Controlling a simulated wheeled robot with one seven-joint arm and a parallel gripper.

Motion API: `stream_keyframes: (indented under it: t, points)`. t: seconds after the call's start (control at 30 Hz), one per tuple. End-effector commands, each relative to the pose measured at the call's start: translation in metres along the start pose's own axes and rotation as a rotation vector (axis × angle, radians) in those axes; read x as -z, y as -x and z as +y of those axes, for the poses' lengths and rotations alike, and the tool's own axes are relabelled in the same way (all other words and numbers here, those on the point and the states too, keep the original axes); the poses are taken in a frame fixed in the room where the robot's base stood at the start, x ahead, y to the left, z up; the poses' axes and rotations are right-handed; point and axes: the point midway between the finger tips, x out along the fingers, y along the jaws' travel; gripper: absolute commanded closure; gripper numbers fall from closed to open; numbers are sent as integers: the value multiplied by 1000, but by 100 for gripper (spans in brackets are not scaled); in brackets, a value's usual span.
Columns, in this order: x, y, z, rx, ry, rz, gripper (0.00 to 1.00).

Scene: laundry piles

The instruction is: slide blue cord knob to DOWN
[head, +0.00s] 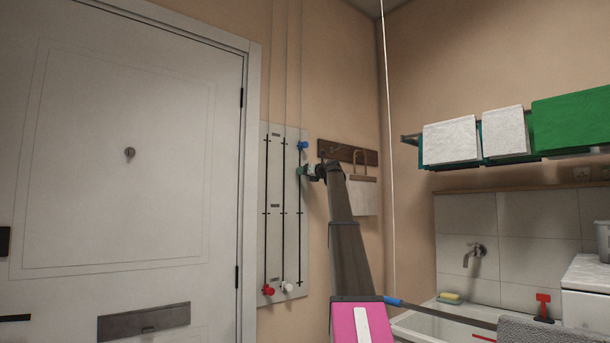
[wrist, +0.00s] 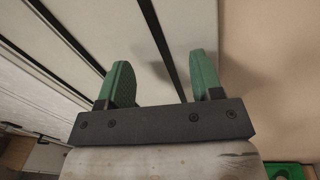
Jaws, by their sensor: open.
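The blue cord knob (head: 302,145) sits near the top of the rightmost slot of a pale wall panel (head: 276,240). My gripper (head: 305,170), with green fingers, is just below the blue knob at the same slot. In the wrist view my gripper (wrist: 160,82) has its two fingers wide apart, with a dark slot (wrist: 165,45) running between them and nothing held. The blue knob does not show in the wrist view. In the head view I cannot tell whether the fingers touch the panel.
A red knob (head: 268,290) and a white knob (head: 288,287) sit low in the other slots. A white door (head: 130,200) stands left of the panel. A wooden hook rail (head: 340,150) with a hanging cloth is close on the right.

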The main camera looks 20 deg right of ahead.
Motion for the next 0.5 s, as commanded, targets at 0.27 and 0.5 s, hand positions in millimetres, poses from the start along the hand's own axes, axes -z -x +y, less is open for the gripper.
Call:
stream_keyframes:
  t: [0.27,0.5]
  points:
    - [1,18,1,0,0,0,40]
    - [2,60,1,2,0,0,40]
